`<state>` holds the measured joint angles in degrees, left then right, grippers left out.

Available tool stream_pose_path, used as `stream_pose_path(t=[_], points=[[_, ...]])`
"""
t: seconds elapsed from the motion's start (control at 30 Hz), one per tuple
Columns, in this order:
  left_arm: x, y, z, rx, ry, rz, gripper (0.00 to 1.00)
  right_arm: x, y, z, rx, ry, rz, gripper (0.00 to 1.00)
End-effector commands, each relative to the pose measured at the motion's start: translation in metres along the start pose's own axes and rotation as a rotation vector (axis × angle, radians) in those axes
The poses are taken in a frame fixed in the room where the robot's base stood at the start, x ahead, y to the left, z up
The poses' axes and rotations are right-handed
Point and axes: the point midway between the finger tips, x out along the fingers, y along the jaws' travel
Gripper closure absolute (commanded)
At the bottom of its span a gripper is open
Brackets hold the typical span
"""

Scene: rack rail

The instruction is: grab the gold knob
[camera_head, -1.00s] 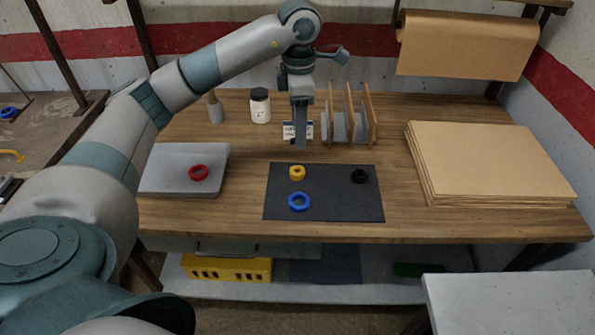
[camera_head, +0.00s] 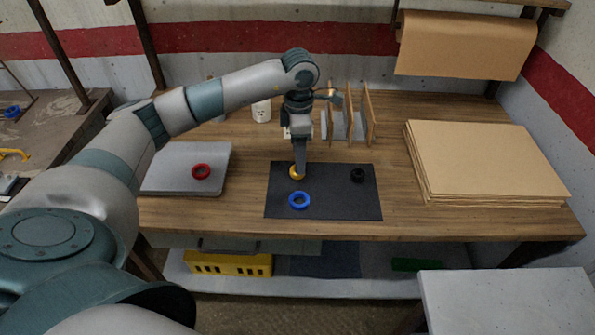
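The gold knob (camera_head: 295,173) is a small yellow ring on the dark mat (camera_head: 325,207), near its upper left part. My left gripper (camera_head: 299,170) points down from above and its fingertips are at the knob, covering part of it. I cannot tell whether the fingers are open or closed around it. My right gripper is not in view.
A blue ring (camera_head: 299,200) lies just in front of the knob, and a black ring (camera_head: 358,175) lies right on the mat. A red ring (camera_head: 201,171) sits on a grey tray (camera_head: 180,184). Upright dividers (camera_head: 369,115) stand behind. Cardboard sheets (camera_head: 485,160) lie right.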

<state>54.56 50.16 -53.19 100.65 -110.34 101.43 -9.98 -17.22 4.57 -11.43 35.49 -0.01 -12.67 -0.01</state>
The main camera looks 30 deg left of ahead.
Motion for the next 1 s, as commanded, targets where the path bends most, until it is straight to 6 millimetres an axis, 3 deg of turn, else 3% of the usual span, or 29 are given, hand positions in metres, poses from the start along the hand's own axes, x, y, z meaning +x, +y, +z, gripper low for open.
stream_pose_path(t=[0.17, 0.37, 0.6, 1.0], points=[[0.006, 0.001, -0.001, -0.001, 0.001, -0.002, 0.46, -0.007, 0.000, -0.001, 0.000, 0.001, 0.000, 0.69], [0.026, 0.004, -0.004, -0.002, 0.002, -0.003, 0.46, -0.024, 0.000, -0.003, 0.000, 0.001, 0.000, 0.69], [0.050, 0.005, -0.004, -0.001, 0.001, -0.001, 0.46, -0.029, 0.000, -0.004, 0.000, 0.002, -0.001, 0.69], [0.052, 0.005, -0.004, 0.000, 0.000, 0.000, 0.46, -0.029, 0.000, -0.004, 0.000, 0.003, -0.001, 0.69]])
